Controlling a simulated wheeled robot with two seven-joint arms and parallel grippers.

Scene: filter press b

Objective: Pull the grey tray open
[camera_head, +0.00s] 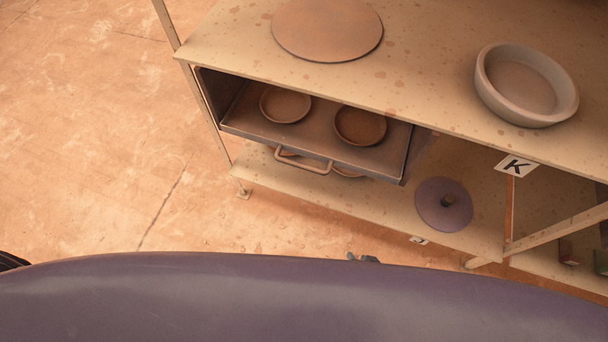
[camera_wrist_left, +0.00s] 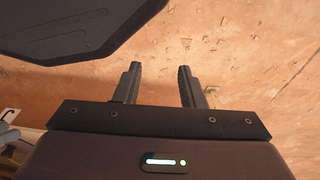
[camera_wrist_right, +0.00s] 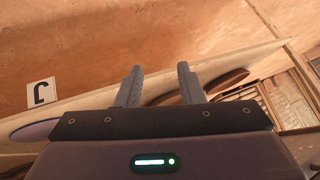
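The grey tray (camera_head: 250,124) sits under the table top in the head view and sticks out a little at its front. Its handle (camera_head: 303,161) is on the front face. A light brown bowl (camera_head: 286,105) and a darker bowl (camera_head: 360,126) stand in it. My right gripper (camera_wrist_right: 160,86) is open and empty in the right wrist view; its tips (camera_head: 363,258) just show over my body, below the handle and apart from it. My left gripper (camera_wrist_left: 158,84) is open and empty in the left wrist view, over the floor.
On the table top (camera_head: 430,85) are a flat round disc (camera_head: 327,28) and a round dish (camera_head: 526,84). The lower shelf (camera_head: 390,200) holds a purple lid (camera_head: 443,205). A K sign (camera_head: 516,166) hangs from the edge. The floor at left is clear.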

